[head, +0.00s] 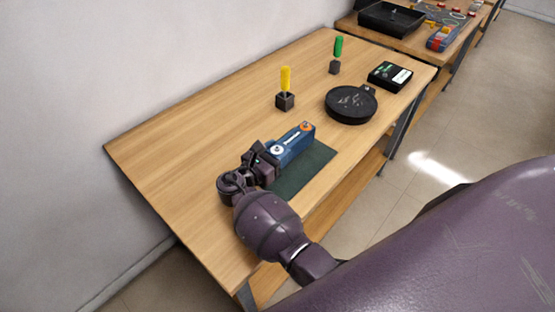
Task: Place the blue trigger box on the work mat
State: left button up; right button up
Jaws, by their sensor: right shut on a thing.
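The blue trigger box (293,143) is a long blue block with a round white part at its near end and an orange part at its far end. My right gripper (266,156) is shut on its near end. The dark green work mat (308,175) lies on the table, partly hidden by the box and my gripper. The box is at the mat's left side in the picture; I cannot tell whether it touches the mat or hangs just above it. My left gripper is not in view.
Beyond the mat are a round black dish (351,104), a black box with a light label (390,76), and yellow (285,80) and green (338,47) handled tools in dark blocks. The table's left part is clear. A second table holds a black tray (390,19).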

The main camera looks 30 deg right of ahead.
jog(key=shift+f+b, duration=0.3)
jog(key=shift+f, duration=1.2)
jog(key=shift+f, duration=0.1)
jog(key=o, duration=0.9)
jog(key=shift+f, duration=0.1)
jog(key=shift+o, duration=1.1)
